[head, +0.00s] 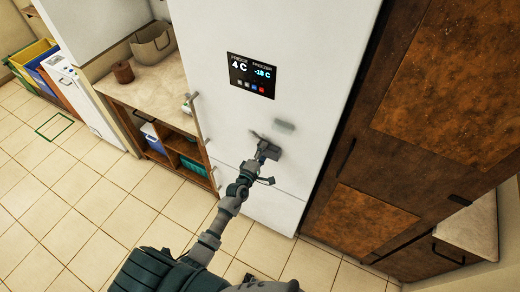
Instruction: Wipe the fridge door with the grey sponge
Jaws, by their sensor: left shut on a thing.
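The white fridge door (215,85) fills the middle of the head view, with a dark display panel (252,76) above my gripper. My left gripper (266,146) is at the lower part of the door, shut on the grey sponge (258,136). Only a thin edge of the sponge shows; the gripper hides the rest. It appears at or very near the door surface, but I cannot tell if it touches. A blurry grey mark (285,126) shows on the door just right of and above the gripper. My right gripper is not in view.
A rusty brown cabinet (400,130) stands right of the fridge. Left of it is a wooden shelf unit (150,88) with a basket (152,42) and a brown pot (123,72) on top.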

